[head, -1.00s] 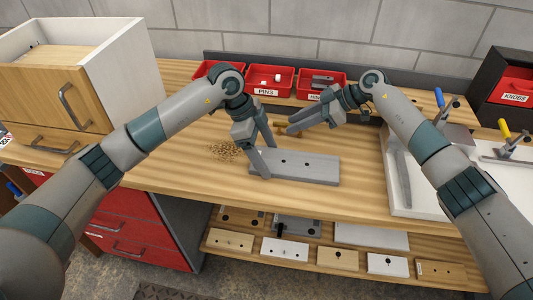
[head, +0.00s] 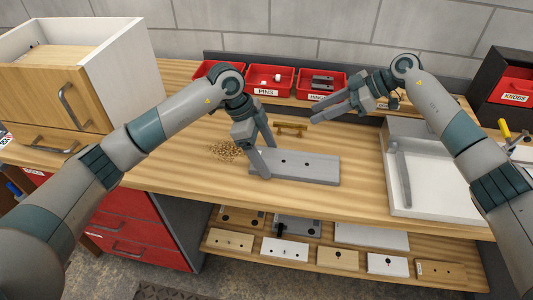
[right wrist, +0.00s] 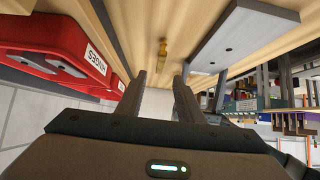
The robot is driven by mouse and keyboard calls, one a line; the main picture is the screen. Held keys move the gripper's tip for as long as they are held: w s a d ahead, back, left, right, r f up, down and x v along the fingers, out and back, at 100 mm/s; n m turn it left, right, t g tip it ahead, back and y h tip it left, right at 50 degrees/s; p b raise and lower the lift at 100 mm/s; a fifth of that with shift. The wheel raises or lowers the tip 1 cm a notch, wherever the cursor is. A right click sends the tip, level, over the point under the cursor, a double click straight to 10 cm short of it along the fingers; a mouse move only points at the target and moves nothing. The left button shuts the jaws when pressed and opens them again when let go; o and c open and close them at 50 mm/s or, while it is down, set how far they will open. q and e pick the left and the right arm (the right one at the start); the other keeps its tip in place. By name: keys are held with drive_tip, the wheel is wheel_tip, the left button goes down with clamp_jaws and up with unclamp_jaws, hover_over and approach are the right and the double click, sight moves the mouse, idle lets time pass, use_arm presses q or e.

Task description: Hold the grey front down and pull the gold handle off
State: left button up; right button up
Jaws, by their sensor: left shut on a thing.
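The grey front (head: 310,168) lies flat on the bench, with two dark holes and no handle on it. My left gripper (head: 267,162) is shut on its left end. The gold handle (head: 291,128) lies on the bench behind the front, apart from it. In the right wrist view the handle (right wrist: 162,50) shows beyond my fingertips and the front (right wrist: 240,35) is to its right. My right gripper (head: 317,111) is open and empty, above the bench to the right of the handle; its spread fingers (right wrist: 160,82) also show in the right wrist view.
Red bins (head: 270,82) stand along the back of the bench. A pile of small brown bits (head: 224,151) lies left of the front. A white tray (head: 440,205) is at the right, a wooden drawer cabinet (head: 85,85) at the left. Bench right of the front is clear.

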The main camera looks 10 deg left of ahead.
drive_tip(key=shift+v, duration=1.95)
use_arm(q)
drive_tip(key=o, duration=1.3)
drive_tip(key=shift+o, duration=0.2)
drive_tip(key=v, duration=1.2)
drive_tip(key=shift+s, duration=0.1)
use_arm(e)
drive_tip(key=shift+s+f, duration=0.1)
drive_tip(key=shift+s, duration=0.05)
